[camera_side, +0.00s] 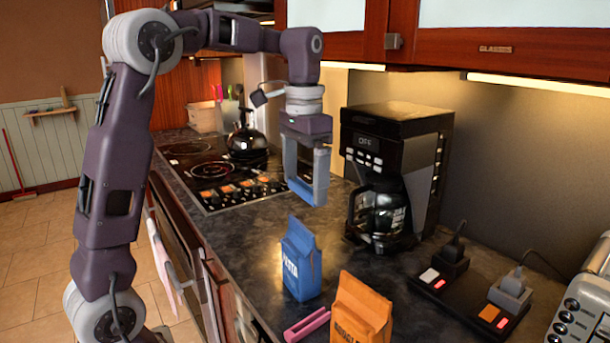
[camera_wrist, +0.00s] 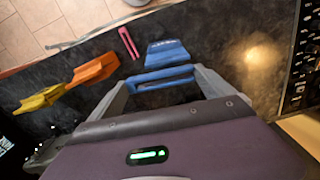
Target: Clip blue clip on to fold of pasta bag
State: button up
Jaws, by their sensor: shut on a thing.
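My gripper (camera_side: 306,190) is shut on the blue clip (camera_side: 300,192) and holds it in the air above the counter. In the wrist view the blue clip (camera_wrist: 163,85) lies across between the two fingers. The blue bag (camera_side: 301,265), with white lettering that seems to read pasta, stands upright on the counter below the gripper and slightly nearer the side camera. Its top is folded to a narrow edge. The bag (camera_wrist: 168,53) shows just beyond the clip in the wrist view; the clip appears apart from it.
A pink clip (camera_side: 307,326) and an orange bag (camera_side: 360,310) are near the blue bag. A yellow bag (camera_wrist: 40,98) shows in the wrist view. A coffee maker (camera_side: 395,170) stands right of my gripper. A stove with a kettle (camera_side: 246,140) is behind.

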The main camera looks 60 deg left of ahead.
aim_at(304, 228)
jog(key=shift+f, duration=3.2)
jog(key=shift+f, duration=0.6)
jog(key=shift+f, duration=0.25)
